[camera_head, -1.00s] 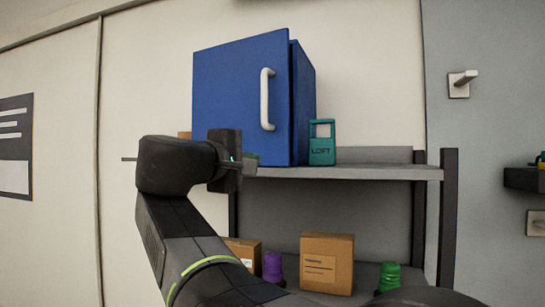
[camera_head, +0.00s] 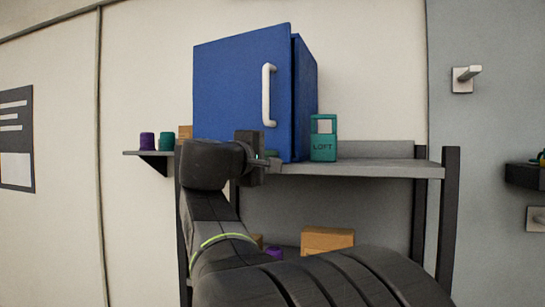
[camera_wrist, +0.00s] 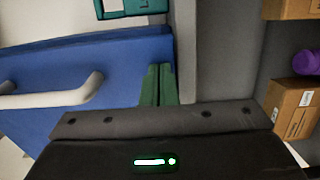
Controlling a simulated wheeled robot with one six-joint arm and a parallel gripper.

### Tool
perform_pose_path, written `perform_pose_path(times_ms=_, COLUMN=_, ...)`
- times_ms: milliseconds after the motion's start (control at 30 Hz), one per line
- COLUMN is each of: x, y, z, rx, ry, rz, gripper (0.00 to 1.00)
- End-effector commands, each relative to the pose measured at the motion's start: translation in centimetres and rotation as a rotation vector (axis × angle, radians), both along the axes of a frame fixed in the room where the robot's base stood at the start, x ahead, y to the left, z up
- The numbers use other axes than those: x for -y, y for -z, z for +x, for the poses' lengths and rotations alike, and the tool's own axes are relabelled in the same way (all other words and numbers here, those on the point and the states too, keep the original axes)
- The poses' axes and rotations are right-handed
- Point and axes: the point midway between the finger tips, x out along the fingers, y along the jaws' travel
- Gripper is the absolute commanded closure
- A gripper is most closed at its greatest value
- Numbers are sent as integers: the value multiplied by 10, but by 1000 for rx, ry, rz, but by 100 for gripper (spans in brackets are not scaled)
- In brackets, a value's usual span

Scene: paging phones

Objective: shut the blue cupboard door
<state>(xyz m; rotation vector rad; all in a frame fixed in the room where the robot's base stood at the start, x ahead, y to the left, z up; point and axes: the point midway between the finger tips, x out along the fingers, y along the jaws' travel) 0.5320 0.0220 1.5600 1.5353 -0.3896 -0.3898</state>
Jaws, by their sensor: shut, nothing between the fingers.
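The blue cupboard stands on the upper shelf. Its blue door (camera_head: 235,90) faces me with a white upright handle (camera_head: 267,95) near its right edge. The door stands slightly ajar, with a narrow dark gap between its right edge and the cupboard's side (camera_head: 306,95). My gripper (camera_head: 272,155) is at the door's lower right, below the handle. In the wrist view the green fingers (camera_wrist: 158,85) are together and empty, close to the blue door (camera_wrist: 115,65), with the handle (camera_wrist: 60,98) to their left. I cannot tell whether they touch the door.
A teal box (camera_head: 323,138) stands right of the cupboard on the grey shelf (camera_head: 370,168). Cardboard boxes (camera_head: 327,240) sit on the lower shelf. A small side shelf (camera_head: 150,155) with purple and teal items is at left.

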Motion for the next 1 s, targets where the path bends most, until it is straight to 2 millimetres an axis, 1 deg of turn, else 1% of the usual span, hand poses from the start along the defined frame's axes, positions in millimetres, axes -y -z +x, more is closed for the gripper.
perform_pose_path(times_ms=133, x=7, y=2, z=11, rx=-1, ry=3, rz=0, gripper=100)
perform_pose_path(times_ms=300, x=22, y=1, z=36, rx=0, ry=4, rz=-1, gripper=100)
perform_pose_path(times_ms=433, x=29, y=0, z=48, rx=0, ry=1, rz=1, gripper=100)
perform_pose_path(times_ms=800, x=30, y=-1, z=51, rx=1, ry=0, rz=0, gripper=100)
perform_pose_path(times_ms=1000, x=32, y=-1, z=47, rx=2, ry=2, rz=0, gripper=100)
